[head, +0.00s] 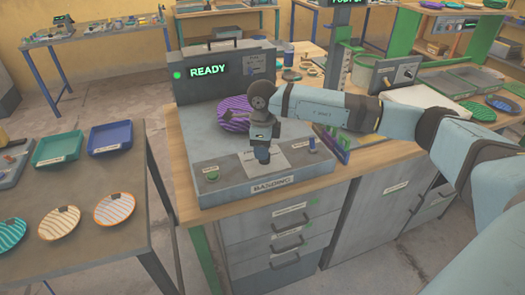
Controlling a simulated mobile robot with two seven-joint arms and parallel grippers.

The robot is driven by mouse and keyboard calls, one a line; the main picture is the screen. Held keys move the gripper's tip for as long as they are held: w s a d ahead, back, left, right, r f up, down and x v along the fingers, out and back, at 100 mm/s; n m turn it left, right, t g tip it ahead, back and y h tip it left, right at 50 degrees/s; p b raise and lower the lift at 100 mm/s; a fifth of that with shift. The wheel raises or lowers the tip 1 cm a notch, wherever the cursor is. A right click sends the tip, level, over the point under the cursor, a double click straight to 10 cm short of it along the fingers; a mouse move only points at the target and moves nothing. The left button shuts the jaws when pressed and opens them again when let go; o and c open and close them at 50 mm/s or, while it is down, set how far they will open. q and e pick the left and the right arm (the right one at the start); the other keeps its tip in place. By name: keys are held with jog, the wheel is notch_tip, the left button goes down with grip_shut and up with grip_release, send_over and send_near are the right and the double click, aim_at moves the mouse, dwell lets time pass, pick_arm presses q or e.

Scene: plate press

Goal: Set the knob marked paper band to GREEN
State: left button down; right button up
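The banding machine (225,190) stands on the wooden bench and carries the label BANDING. My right gripper (263,158) points down over a white panel (298,157) on the machine's front deck. The gripper covers part of this panel, and I cannot make out a knob or its setting there. Whether the fingers are open or shut is too small to tell. A small blue control (312,144) stands to the right of the panel. A green button (212,176) is at the deck's left. My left gripper is not in view.
A green READY display (207,71) lights the machine's back. A purple striped plate (233,112) lies behind my gripper. On the left table are striped plates (60,222), a green tray (57,149) and a blue tray (110,137). Drawers (275,242) sit below.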

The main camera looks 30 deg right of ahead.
notch_tip(320, 180, up, 12)
jog(key=shift+r, duration=0.25)
dwell(0.7)
